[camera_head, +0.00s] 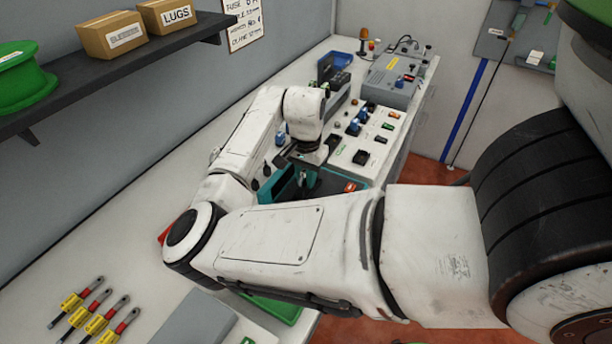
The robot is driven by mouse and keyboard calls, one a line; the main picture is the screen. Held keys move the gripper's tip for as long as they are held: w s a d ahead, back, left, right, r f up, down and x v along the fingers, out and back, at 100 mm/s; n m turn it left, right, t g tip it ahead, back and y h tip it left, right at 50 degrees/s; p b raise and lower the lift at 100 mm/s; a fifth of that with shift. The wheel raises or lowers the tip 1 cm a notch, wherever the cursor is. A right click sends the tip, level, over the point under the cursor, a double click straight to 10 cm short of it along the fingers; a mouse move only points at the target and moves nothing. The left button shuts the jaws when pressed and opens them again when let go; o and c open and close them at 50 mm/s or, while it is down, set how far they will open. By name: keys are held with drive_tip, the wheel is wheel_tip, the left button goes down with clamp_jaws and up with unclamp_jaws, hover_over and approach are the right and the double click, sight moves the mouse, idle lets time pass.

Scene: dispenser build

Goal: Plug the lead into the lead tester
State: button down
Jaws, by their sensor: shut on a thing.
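My gripper (304,178) points down over a teal tray (274,184) at the middle of the bench. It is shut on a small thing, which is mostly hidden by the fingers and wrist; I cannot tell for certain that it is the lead. A grey box with coloured parts on its top (391,78) stands at the far end of the bench. It may be the lead tester, but its markings are too small to read. A white panel with several black, blue and coloured pieces (348,152) lies between that box and my gripper.
Several red-and-yellow tagged pieces (98,317) lie at the near left. A grey slab (196,318) and a green tray (275,306) are at the near edge. A shelf (130,62) with boxes overhangs the left.

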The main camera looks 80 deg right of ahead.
drive_tip(key=shift+f, duration=0.35)
idle(0.7)
drive_tip(key=c, duration=0.5)
unclamp_jaws()
drive_tip(key=shift+c, duration=0.2)
drive_tip(key=shift+r, duration=0.15)
drive_tip(key=shift+r+p, duration=2.2)
drive_tip(key=shift+r, duration=1.15)
